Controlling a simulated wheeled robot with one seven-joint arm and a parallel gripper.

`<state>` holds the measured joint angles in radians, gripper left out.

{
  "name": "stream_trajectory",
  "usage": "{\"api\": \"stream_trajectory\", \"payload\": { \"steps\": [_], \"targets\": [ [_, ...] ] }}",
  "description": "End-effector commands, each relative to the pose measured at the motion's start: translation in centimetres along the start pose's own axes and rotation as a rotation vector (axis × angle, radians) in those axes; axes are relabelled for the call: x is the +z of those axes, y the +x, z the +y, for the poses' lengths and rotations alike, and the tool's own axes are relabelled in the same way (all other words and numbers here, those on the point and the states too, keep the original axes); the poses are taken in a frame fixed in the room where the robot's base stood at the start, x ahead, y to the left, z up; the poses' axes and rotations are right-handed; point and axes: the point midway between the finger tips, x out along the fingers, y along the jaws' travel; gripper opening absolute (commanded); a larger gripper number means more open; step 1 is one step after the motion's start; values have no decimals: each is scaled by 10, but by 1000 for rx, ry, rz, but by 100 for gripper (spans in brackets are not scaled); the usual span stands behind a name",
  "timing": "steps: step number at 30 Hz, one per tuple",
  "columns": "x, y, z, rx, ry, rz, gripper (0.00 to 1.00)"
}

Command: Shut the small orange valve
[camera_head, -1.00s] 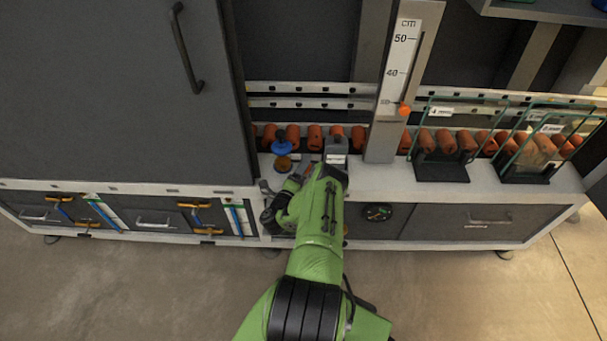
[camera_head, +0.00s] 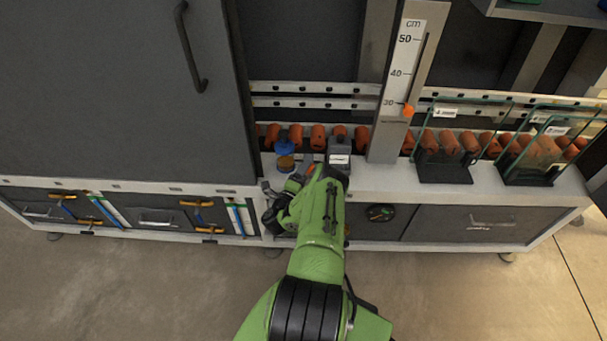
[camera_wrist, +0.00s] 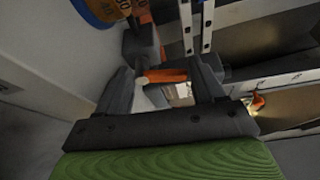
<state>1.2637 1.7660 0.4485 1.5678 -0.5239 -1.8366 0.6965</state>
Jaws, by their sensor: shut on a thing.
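The small orange valve handle (camera_wrist: 165,76) shows in the wrist view between the two dark fingers of my gripper (camera_wrist: 164,88). The gripper is shut on the handle, which lies roughly level across the gap. A dark fitting stands just behind the handle's left end. In the head view a small bit of orange (camera_head: 310,170) shows at the counter's front, beside my green arm. My arm hides most of the valve there, and the fingers are hard to make out.
A blue-topped round gauge or jar (camera_head: 285,147) stands close left of the arm; its blue and orange edge (camera_wrist: 108,8) shows in the wrist view. A centimetre scale column (camera_head: 384,130) rises to the right. Glass-fronted stands (camera_head: 443,172) occupy the counter's right.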

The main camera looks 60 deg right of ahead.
Motion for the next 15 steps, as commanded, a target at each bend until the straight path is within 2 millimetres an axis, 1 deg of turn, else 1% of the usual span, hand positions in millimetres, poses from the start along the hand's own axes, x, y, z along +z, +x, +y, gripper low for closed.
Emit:
{"api": "stream_trajectory", "payload": {
  "steps": [1, 11, 12, 15],
  "targets": [
    [-4, 5, -8, -25, 5, 17, 38],
    [-4, 5, -8, -25, 7, 17, 38],
    [-4, 5, -8, -25, 7, 17, 70],
    [-4, 5, -8, -24, 7, 17, 84]
  ]
}}
